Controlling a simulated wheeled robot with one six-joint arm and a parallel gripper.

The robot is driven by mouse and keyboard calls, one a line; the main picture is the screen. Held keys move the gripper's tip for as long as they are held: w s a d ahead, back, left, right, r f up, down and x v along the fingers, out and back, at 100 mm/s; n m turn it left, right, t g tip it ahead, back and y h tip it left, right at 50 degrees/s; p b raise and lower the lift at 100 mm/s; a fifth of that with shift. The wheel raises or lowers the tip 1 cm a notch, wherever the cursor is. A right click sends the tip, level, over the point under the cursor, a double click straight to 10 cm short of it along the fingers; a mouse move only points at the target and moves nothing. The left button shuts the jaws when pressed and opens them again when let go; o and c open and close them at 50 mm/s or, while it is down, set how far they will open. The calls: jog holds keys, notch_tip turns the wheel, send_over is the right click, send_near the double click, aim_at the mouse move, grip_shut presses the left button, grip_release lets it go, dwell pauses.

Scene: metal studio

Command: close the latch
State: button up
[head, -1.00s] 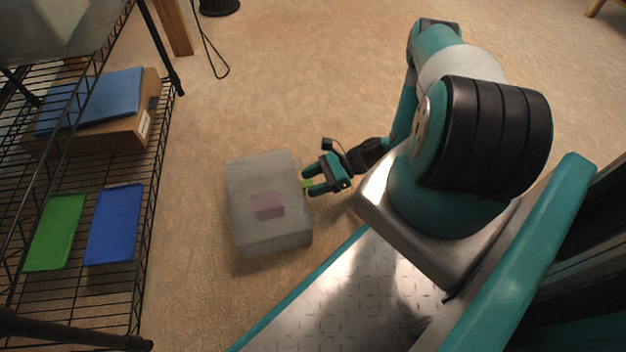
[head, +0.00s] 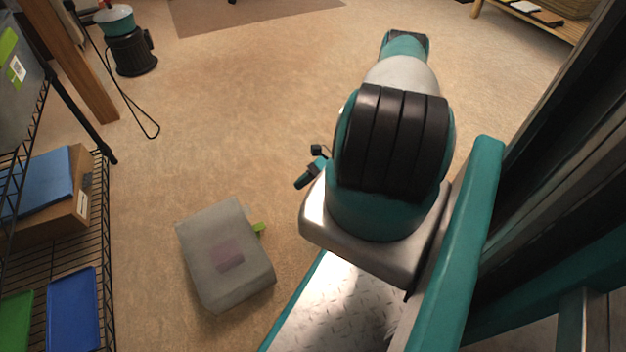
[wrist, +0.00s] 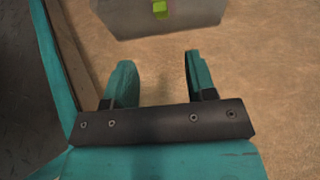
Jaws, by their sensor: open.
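A grey, cloudy box (head: 210,242) with a pinkish patch on top lies on the carpet at the lower left of the head view. Its green latch (head: 259,228) sticks out from the box's right side. In the wrist view the latch (wrist: 160,9) shows at the top edge, on the box's near wall (wrist: 122,18). My gripper (wrist: 159,62) is open and empty, with bare carpet between its fingers and the box. In the head view my gripper (head: 302,178) is right of the latch and clear of it, partly hidden by my arm.
A wire shelf (head: 100,230) stands at the left with a blue tray (head: 73,312), a green tray (head: 15,318) and a cardboard box (head: 70,215). A black and teal canister (head: 130,50) stands at the upper left. The carpet behind the box is clear.

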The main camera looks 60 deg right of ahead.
jog(key=shift+v, duration=1.15)
